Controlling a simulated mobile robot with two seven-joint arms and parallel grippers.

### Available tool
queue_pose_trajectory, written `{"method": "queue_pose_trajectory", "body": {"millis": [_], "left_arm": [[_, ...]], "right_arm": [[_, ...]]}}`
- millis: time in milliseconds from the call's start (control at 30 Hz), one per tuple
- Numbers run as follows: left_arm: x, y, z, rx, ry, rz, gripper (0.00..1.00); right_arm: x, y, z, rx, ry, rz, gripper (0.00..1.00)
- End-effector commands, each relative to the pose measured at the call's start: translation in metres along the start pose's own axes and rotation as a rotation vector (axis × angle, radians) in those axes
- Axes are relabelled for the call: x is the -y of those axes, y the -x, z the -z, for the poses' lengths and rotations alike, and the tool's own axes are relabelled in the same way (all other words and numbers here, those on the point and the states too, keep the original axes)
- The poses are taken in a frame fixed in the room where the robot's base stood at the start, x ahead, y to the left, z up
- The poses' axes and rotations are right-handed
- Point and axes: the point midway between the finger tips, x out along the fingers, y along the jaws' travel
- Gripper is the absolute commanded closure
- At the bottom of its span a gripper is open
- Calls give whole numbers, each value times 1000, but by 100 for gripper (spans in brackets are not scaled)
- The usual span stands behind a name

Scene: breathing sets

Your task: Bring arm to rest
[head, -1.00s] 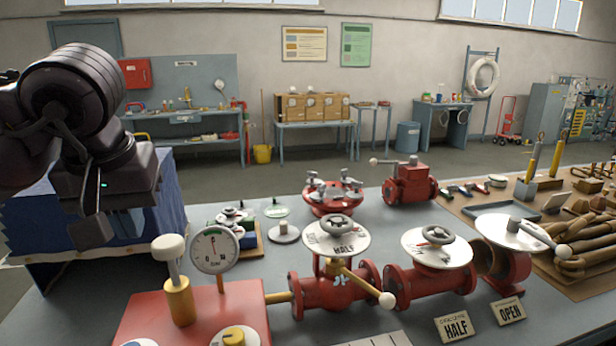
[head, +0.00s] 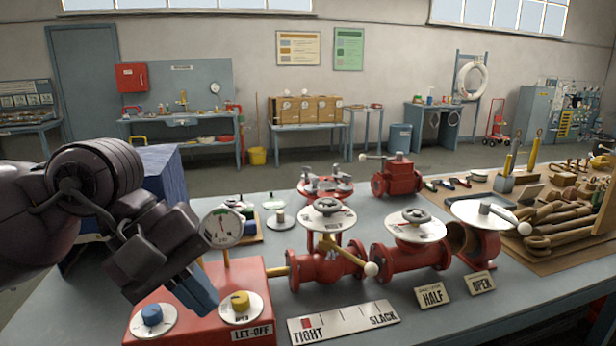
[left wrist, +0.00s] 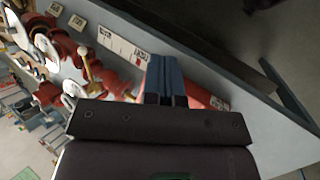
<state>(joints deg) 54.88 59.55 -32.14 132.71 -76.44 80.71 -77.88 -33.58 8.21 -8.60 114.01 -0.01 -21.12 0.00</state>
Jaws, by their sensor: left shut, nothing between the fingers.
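My left gripper (head: 200,298) hangs in from the left in the head view, its blue fingers pointing down and right. It is above the red let-off box (head: 175,295), whose left part it partly hides. The fingers are shut with nothing between them. They also show close together in the left wrist view (left wrist: 165,82). The box carries a blue knob (head: 152,314), a yellow knob (head: 240,302) and a round gauge (head: 222,228). I cannot tell how far the fingertips are above the box. My right gripper is not in view.
Red valves with white dials (head: 328,218) stand in a row to the right of the gripper. A tight/slack scale plate (head: 345,322) and half (head: 432,293) and open (head: 481,282) signs lie in front. A blue box (head: 165,178) stands behind the arm. Tools lie on a board at right.

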Motion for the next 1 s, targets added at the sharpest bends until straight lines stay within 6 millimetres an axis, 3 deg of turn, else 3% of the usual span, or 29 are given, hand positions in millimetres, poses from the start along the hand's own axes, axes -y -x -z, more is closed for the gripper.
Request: {"method": "queue_pose_trajectory", "body": {"millis": [100, 200, 333, 467, 633, 767, 867, 1000], "left_arm": [[-16, -20, -27, 232, 148, -183, 100], [-31, -25, -44, 423, 296, -329, 100], [-48, -19, -58, 677, 513, -510, 100], [-60, -4, -56, 933, 753, -679, 100], [-61, 18, -32, 1268, 1093, -885, 100], [-47, 30, 1, 1524, 1364, -1036, 100], [-27, 32, 31, 1720, 1577, -1152, 100], [16, 23, 71, 1992, 1872, -1318, 100]], "right_arm": [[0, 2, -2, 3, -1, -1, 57], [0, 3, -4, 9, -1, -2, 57], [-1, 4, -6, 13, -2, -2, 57], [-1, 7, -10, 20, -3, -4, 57], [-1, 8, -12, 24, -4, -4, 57], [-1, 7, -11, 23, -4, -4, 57], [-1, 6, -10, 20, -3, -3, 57], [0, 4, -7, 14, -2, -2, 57]]}}
